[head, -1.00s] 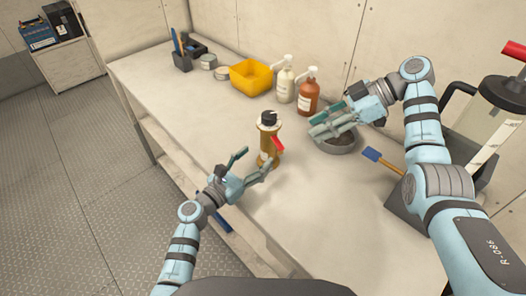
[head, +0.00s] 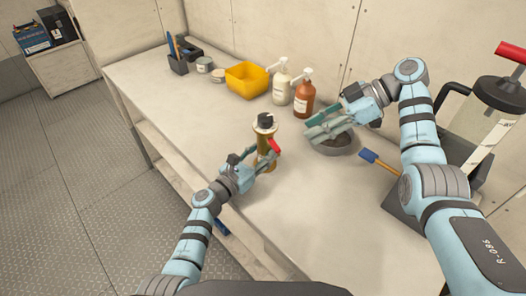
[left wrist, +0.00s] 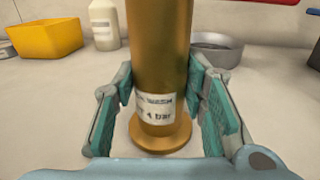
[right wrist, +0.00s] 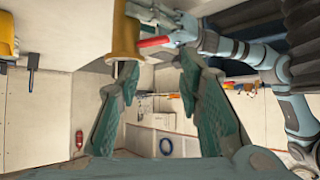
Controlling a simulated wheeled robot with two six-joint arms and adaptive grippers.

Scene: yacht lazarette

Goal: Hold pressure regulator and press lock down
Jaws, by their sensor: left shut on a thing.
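The pressure regulator (head: 265,128) is a brass-coloured upright cylinder with a black top and a red lock lever (head: 274,146), standing on the bench. In the left wrist view the regulator (left wrist: 161,50) has a white label reading "4 bar" and a round foot resting on the bench. My left gripper (head: 262,164) is shut on its lower body, one finger on each side. My right gripper (head: 312,130) is open and empty, to the right of the regulator. The right wrist view shows the regulator (right wrist: 125,38) and red lever (right wrist: 155,42) beyond its parted fingers (right wrist: 155,95).
A grey bowl (head: 340,150) sits under my right gripper. Behind are a brown pump bottle (head: 304,100), a white pump bottle (head: 281,90) and a yellow bin (head: 246,80). A blue-tipped brush (head: 370,157) lies at right. The bench front (head: 300,220) is clear.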

